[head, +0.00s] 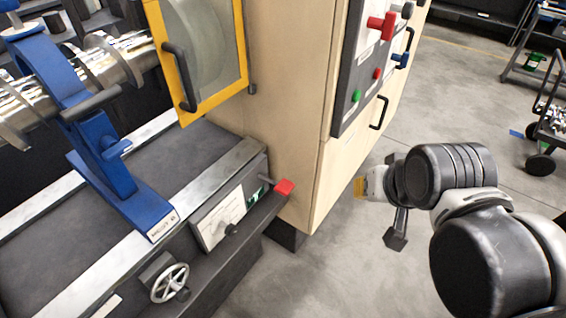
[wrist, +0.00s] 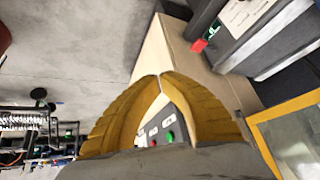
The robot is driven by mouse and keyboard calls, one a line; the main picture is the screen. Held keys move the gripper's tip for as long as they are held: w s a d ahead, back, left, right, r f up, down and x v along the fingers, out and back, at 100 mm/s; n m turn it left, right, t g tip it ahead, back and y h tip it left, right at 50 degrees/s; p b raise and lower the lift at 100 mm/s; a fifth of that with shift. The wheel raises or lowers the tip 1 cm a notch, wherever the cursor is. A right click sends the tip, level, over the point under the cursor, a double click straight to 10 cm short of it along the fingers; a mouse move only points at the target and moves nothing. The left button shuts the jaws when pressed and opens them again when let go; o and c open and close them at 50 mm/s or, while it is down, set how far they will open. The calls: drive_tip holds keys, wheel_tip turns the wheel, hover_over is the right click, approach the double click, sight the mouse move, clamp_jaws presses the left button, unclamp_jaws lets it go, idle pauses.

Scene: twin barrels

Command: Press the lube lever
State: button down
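A lever with a red tip (head: 284,187) sticks out from the front of the machine bed, beside a small green sign and a white label plate. I cannot read whether it is marked as the lube lever. It also shows in the wrist view as a red block (wrist: 199,46), upper right of the fingers. My gripper (head: 360,187) is to the right of this lever in the head view, apart from it. In the wrist view the yellow fingers (wrist: 160,74) meet at their tips, with nothing between them.
A handwheel (head: 170,283) sits on the bed's front. A cart (head: 548,125) stands far right. The floor between is clear.

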drive_tip(key=w+a+r+m+g+p, duration=0.2)
drive_tip(key=w+a+m, duration=0.1)
drive_tip(key=w+m, duration=0.45)
drive_tip(key=m+g+p, duration=0.3)
drive_tip(key=m+g, duration=0.2)
drive_tip(key=m, duration=1.2)
hover_over(285, 188)
wheel_tip(285, 188, down, 13)
drive_tip(key=shift+a, duration=0.15)
wheel_tip(285, 188, down, 14)
drive_tip(key=b, duration=0.5)
drive_tip(key=shift+b, duration=0.3)
